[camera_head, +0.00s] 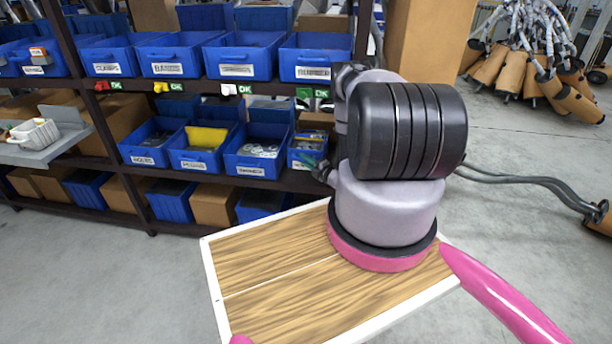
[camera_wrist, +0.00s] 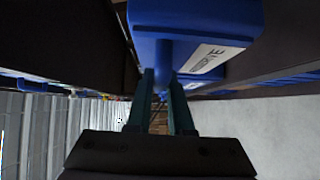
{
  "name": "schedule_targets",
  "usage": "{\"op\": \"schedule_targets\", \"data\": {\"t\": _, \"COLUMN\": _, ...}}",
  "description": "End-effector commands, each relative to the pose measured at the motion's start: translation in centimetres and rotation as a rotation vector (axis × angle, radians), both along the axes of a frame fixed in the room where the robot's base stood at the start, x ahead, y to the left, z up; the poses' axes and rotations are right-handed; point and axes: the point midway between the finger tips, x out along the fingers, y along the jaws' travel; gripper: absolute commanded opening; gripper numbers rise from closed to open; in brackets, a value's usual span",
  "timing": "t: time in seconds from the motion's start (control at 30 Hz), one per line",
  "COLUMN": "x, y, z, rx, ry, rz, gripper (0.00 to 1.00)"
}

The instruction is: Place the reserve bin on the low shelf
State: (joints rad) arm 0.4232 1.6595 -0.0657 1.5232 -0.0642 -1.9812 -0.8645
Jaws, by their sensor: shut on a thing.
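The reserve bin (camera_wrist: 195,18) is blue with a white label and fills the top of the wrist view. In the head view the bin (camera_head: 308,142) shows at the right end of the middle row of the rack, partly hidden by my arm. My gripper (camera_head: 316,164) is at its front right there. I cannot tell whether the bin rests on the shelf or is lifted. The lowest shelf (camera_head: 180,226) runs beneath, holding blue bins and cardboard boxes.
Labelled blue bins (camera_head: 256,150) stand left of the held bin in the middle row. Larger bins (camera_head: 240,55) fill the row above. A dark rack post (camera_head: 363,40) stands at right. A tall cardboard box (camera_head: 425,45) is beyond it.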

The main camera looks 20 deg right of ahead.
Motion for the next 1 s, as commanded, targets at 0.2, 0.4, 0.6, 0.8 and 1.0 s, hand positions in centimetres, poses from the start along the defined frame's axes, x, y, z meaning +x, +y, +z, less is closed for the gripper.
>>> {"op": "schedule_targets", "data": {"t": 0.2, "x": 0.0, "y": 0.0, "z": -3.7, "rx": 0.0, "ry": 0.001, "rz": 0.0, "gripper": 0.0}}
{"op": "schedule_targets", "data": {"t": 0.4, "x": -0.1, "y": 0.1, "z": -5.9, "rx": -0.001, "ry": 0.002, "rz": 0.001, "gripper": 0.0}}
{"op": "schedule_targets", "data": {"t": 0.6, "x": 0.0, "y": 0.0, "z": -8.3, "rx": 0.0, "ry": 0.0, "rz": 0.001, "gripper": 0.0}}
{"op": "schedule_targets", "data": {"t": 0.8, "x": 0.0, "y": 0.0, "z": -8.4, "rx": 0.001, "ry": 0.001, "rz": -0.001, "gripper": 0.0}}
{"op": "schedule_targets", "data": {"t": 1.0, "x": 0.0, "y": 0.0, "z": -8.5, "rx": 0.001, "ry": 0.003, "rz": -0.001, "gripper": 0.49}}
